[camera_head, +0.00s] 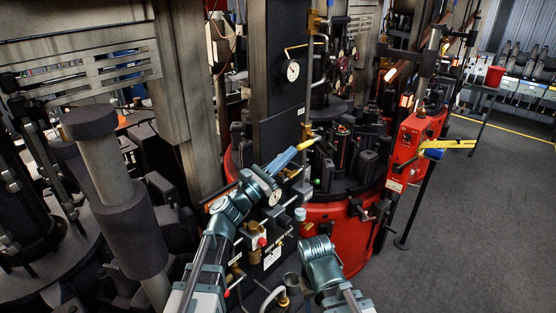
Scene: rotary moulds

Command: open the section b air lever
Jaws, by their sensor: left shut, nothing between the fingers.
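My left gripper (284,159) is shut and empty, with its blue fingers pointing up and right in front of the dark column. A yellow bar (308,143) shows right at its fingertips; I cannot tell whether they touch. It may be the air lever, but no section label is readable. Pipes and small fittings run up the column above it. My right arm (320,262) shows at the bottom centre; its gripper is not seen.
A red round mould machine (340,235) stands just right of my left gripper. A pressure gauge (293,70) hangs on the column. A red control box (408,150) and a thin black stand (415,212) are further right. The grey floor (480,230) there is clear.

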